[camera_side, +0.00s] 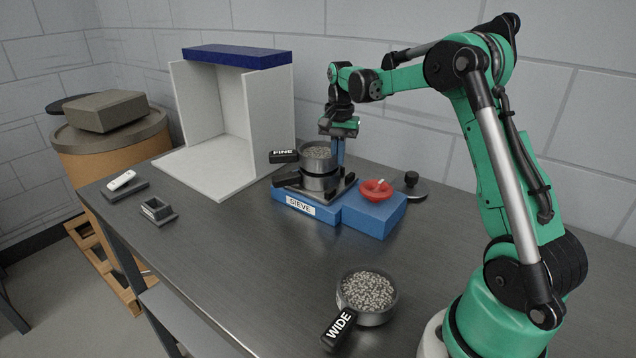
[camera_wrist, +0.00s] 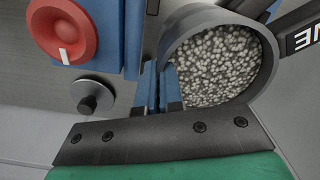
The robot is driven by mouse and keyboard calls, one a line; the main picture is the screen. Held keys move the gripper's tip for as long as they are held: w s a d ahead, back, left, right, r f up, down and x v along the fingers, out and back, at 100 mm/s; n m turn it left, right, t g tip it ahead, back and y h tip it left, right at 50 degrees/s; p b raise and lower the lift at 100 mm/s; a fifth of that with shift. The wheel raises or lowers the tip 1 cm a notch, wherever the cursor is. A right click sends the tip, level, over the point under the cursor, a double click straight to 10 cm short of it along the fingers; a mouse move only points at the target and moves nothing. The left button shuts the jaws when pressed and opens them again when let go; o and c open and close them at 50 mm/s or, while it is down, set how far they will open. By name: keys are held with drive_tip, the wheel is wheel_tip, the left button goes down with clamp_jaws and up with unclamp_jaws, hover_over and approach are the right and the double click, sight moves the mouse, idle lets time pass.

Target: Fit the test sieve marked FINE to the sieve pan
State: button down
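The FINE sieve (camera_side: 316,153) is a grey round pan full of pale pellets, with a black handle marked FINE (camera_side: 284,156). It looks level, directly above the sieve pan (camera_side: 319,182) on the blue SIEVE base (camera_side: 277,195). I cannot tell whether it is fully seated. My gripper (camera_side: 338,160) points down at its right side. In the wrist view, my blue fingers (camera_wrist: 161,90) straddle the wall of the FINE sieve (camera_wrist: 254,85), one inside and one outside, and look closed on it. The WIDE sieve (camera_side: 367,297), also full of pellets, stands apart at the front.
A red knob (camera_side: 376,189) sits on the blue box (camera_side: 376,211) beside the base, with a black-knobbed weight (camera_side: 411,185) behind it. A white booth (camera_side: 208,180) stands at the back left. Small grey holders (camera_side: 158,211) are at left. The middle front of the table is clear.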

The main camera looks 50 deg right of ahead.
drive_tip(key=shift+f, duration=0.7)
drive_tip(key=c, duration=0.9)
unclamp_jaws()
wheel_tip(320, 180, up, 5)
drive_tip(key=shift+r, duration=0.1)
drive_tip(key=s+a+r+n+t+h, duration=0.1)
drive_tip(key=s+a+r+n+t, duration=0.15)
drive_tip(key=a, duration=0.35)
drive_tip(key=s+a+r+n+t, duration=0.1)
drive_tip(key=a+r+n, duration=0.1)
drive_tip(key=a+n, duration=0.35)
drive_tip(key=s+a+f+n+t, duration=0.1)
drive_tip(key=s+a+n, duration=0.1)
drive_tip(key=a, duration=0.1)
drive_tip(key=s+a+f+n+t, duration=0.1)
drive_tip(key=s+a+f+n, duration=0.1)
drive_tip(key=a, duration=0.2)
drive_tip(key=s+a+f+n+t+y, duration=0.1)
drive_tip(key=s+a, duration=0.1)
drive_tip(key=a, duration=0.1)
drive_tip(key=shift+s+a+f+n+t, duration=0.15)
drive_tip(key=shift+s+f+n+t, duration=0.1)
drive_tip(key=shift+n+t, duration=0.15)
